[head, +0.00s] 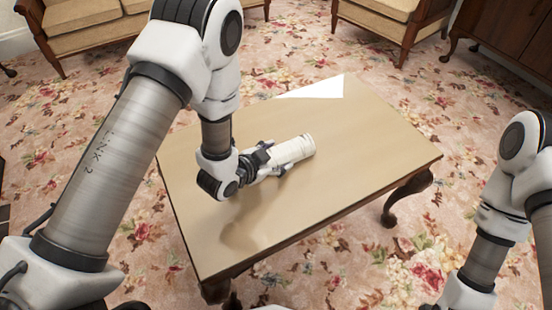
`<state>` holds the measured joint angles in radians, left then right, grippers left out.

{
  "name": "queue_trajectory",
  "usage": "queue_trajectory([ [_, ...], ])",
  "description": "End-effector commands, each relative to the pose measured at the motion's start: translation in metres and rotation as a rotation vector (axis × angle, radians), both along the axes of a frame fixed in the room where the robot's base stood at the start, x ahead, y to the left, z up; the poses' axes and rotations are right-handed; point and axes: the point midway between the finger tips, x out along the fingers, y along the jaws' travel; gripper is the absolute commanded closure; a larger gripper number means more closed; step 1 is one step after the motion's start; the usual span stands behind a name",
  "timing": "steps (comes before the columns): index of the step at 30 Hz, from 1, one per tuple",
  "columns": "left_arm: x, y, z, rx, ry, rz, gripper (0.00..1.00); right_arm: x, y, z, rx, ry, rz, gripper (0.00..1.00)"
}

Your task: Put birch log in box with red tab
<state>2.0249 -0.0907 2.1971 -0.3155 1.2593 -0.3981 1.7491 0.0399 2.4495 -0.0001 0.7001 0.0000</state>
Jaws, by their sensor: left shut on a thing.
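A birch log (293,151), pale and cylindrical, is over the middle of the wooden table (365,165), its far end pointing right. My left gripper (275,160) is shut on the near end of the log. I cannot tell whether the log touches the tabletop or is slightly above it. My right arm shows at the right edge, but its gripper is out of view. No box with a red tab shows in this view.
The rest of the tabletop is bare, with a bright patch (315,88) at its far edge. A floral carpet (475,135) surrounds the table. Cushioned seats (85,12) stand behind, and a dark wooden cabinet (510,35) stands at the upper right.

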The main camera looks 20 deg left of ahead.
Motion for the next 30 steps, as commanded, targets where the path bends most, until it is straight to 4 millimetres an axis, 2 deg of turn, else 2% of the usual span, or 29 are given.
queue_trajectory([
  [5,-0.001,0.000,-0.001,0.001,0.003,0.000,0.86,0.000,0.000,0.001,0.000,0.000,0.000,0.60],
  [6,-0.001,0.000,-0.001,0.002,0.004,0.000,0.22,0.000,0.000,0.001,0.000,0.000,0.000,0.60],
  [7,-0.001,0.000,-0.001,0.002,0.004,0.000,0.11,0.000,0.000,0.001,0.000,0.000,0.000,0.60],
  [8,-0.001,0.000,-0.001,0.002,0.004,0.000,0.07,0.000,0.000,0.001,0.000,0.000,0.000,0.60],
  [20,-0.005,0.002,0.004,0.001,0.003,0.000,0.07,0.000,0.000,0.004,0.000,0.000,0.000,0.60],
  [23,-0.017,0.008,0.012,0.000,0.006,0.003,0.07,0.000,0.000,0.009,0.000,0.000,0.000,0.60],
  [30,-0.067,0.029,0.042,-0.002,0.008,0.005,0.07,0.000,0.000,0.025,0.000,0.000,0.000,0.60],
])
